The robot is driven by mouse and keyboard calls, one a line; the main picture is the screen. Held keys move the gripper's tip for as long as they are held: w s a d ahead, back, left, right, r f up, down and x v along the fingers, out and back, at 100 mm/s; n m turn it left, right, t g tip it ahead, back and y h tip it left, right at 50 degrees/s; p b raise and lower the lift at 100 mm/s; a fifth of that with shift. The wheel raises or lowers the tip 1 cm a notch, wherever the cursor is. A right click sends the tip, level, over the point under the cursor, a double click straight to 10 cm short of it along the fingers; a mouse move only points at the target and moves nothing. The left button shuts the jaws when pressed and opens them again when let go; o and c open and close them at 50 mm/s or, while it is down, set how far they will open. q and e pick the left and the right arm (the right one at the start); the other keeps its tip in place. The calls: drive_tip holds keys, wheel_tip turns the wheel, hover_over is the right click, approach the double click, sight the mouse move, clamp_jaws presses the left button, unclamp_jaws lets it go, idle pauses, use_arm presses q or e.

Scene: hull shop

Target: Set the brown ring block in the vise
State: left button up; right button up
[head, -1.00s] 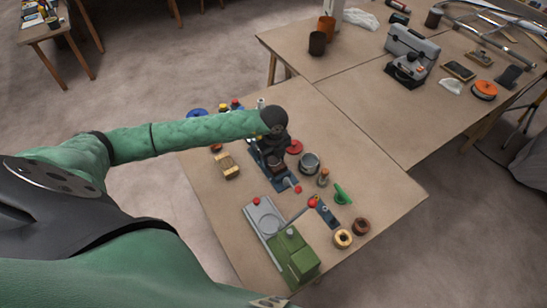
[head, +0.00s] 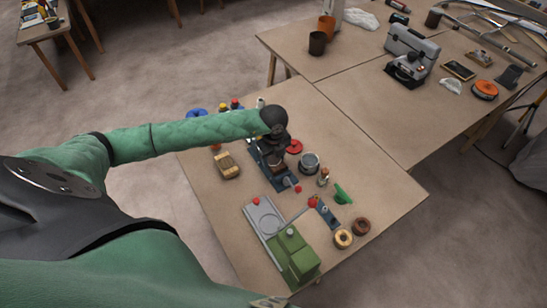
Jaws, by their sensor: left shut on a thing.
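My left gripper (head: 277,158) is over the blue vise (head: 288,184), pointing down. It is shut on the brown ring block (head: 279,170), a small dark brown piece that shows just below the fingers, at the vise's jaws. The gripper and wrist hide much of the block and of the vise. I cannot tell whether the block rests on the vise or hangs just above it. My right gripper is out of view.
A grey and green machine (head: 292,252) stands at the near edge. A grey round pot (head: 309,163), a green piece (head: 342,194), a tan ring (head: 343,239) and a brown ring (head: 361,227) are to the right. A wooden brush-like block (head: 228,166) is left.

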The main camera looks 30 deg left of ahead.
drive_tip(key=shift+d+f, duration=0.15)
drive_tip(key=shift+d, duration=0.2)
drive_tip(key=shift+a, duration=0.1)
use_arm(q)
drive_tip(key=shift+f, duration=0.1)
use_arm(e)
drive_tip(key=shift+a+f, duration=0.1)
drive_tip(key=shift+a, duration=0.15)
use_arm(q)
drive_tip(key=shift+f+b, duration=0.45)
drive_tip(key=shift+b, duration=0.15)
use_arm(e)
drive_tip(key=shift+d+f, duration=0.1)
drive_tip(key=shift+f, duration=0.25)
use_arm(q)
drive_tip(key=o, duration=0.7)
